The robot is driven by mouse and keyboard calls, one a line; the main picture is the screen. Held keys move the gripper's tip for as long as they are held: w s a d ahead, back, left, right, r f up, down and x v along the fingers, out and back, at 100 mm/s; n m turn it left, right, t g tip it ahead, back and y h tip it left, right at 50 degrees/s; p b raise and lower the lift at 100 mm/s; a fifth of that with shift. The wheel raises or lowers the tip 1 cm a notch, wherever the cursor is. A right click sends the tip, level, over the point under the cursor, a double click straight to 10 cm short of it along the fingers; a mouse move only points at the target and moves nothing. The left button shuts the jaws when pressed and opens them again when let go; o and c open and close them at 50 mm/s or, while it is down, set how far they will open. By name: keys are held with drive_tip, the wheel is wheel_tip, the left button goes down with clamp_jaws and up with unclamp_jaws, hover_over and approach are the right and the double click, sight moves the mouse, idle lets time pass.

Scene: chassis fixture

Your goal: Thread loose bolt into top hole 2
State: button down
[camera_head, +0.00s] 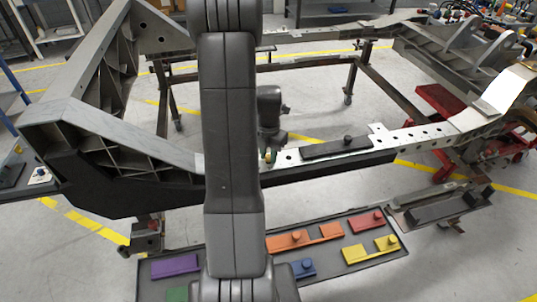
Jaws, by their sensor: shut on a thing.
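My gripper (268,151) is at the top face of the chassis rail (385,142), just right of my dark arm. It is shut on a small brass-coloured piece, which appears to be the loose bolt (268,157). The bolt is mostly hidden by the fingers, and I cannot tell whether it is in a hole or just above one. A dark hole (290,156) shows in the rail right of the gripper. More top holes (420,133) run along the rail further right. Which one is hole 2 cannot be told. My arm hides the rail to the left.
A black bar (320,148) with a knob lies on the rail right of the gripper. A tray (215,257) in front holds purple (175,266), orange (326,232), red (366,222), yellow (356,254) and blue (300,268) parts. A tall frame bracket (75,110) rises at left.

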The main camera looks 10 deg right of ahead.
sight(268, 155)
drive_tip(key=shift+n, duration=0.6)
drive_tip(key=shift+r+p, duration=0.5)
drive_tip(key=shift+r, duration=0.25)
drive_tip(key=shift+r+p, duration=1.5)
drive_tip(key=shift+r, duration=0.65)
